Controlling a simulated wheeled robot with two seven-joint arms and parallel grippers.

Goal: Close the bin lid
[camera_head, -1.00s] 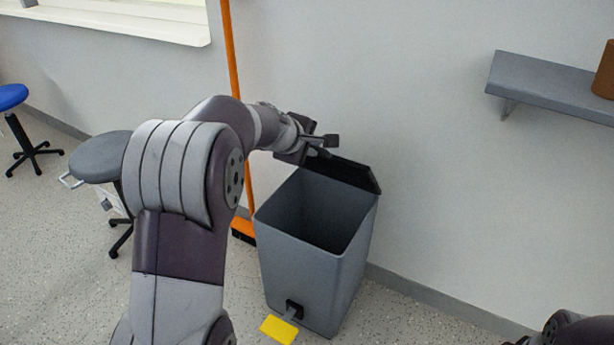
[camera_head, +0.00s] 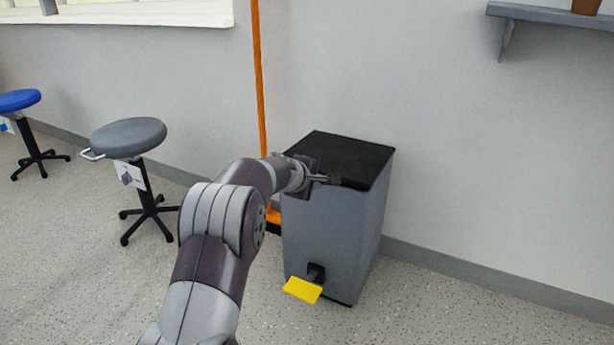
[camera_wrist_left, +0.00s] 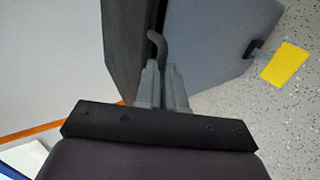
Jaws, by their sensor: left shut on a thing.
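The grey bin (camera_head: 330,240) stands on the floor by the wall, with its black lid (camera_head: 345,158) lying flat over the top. In the left wrist view the lid (camera_wrist_left: 127,45) is the dark panel beside the grey bin wall (camera_wrist_left: 210,45). My left gripper (camera_head: 328,179) is at the lid's front edge. My right gripper is out of view.
A yellow pedal (camera_head: 303,289) sticks out at the bin's foot. An orange broom (camera_head: 260,80) leans behind my left arm. A grey stool (camera_head: 128,138) and a blue stool (camera_head: 18,100) stand left. A wall shelf (camera_head: 550,14) is at upper right. The floor right of the bin is clear.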

